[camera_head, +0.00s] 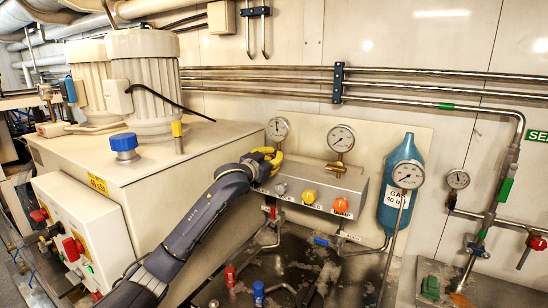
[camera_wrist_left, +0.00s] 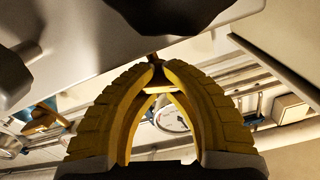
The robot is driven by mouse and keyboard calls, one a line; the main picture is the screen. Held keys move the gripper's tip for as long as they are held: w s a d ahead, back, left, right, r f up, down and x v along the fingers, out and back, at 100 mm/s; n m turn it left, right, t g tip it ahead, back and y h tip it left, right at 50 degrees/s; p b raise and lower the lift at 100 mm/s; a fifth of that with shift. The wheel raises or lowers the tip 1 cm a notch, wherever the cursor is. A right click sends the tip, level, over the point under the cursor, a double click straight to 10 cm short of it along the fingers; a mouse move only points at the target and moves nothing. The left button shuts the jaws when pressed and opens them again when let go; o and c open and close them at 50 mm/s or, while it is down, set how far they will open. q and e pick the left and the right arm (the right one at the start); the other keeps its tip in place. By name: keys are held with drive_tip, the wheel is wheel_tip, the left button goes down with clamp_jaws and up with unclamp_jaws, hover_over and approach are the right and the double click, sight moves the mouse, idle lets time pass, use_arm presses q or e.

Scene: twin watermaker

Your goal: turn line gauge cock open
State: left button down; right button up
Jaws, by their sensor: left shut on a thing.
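My left gripper (camera_head: 272,158) reaches the grey valve block just below the leftmost round gauge (camera_head: 278,129). Its yellow fingers also show in the left wrist view (camera_wrist_left: 155,66), with their tips together on a small brass-coloured piece (camera_wrist_left: 152,57). This looks like the handle of the line gauge cock under that gauge. The fingers hide most of it, so I cannot tell which way it points. My right gripper is not in view.
The grey valve block (camera_head: 352,178) carries a grey, a yellow (camera_head: 309,196) and an orange knob (camera_head: 340,205) close to the gripper. A second gauge (camera_head: 341,138) rises from its top. A blue gas bottle (camera_head: 390,210) and another gauge (camera_head: 408,174) stand to the right.

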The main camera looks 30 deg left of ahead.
use_arm(q)
drive_tip(key=shift+m, duration=0.5)
drive_tip(key=c, duration=1.4)
unclamp_jaws()
drive_tip(key=shift+c, duration=0.2)
drive_tip(key=o, duration=0.4)
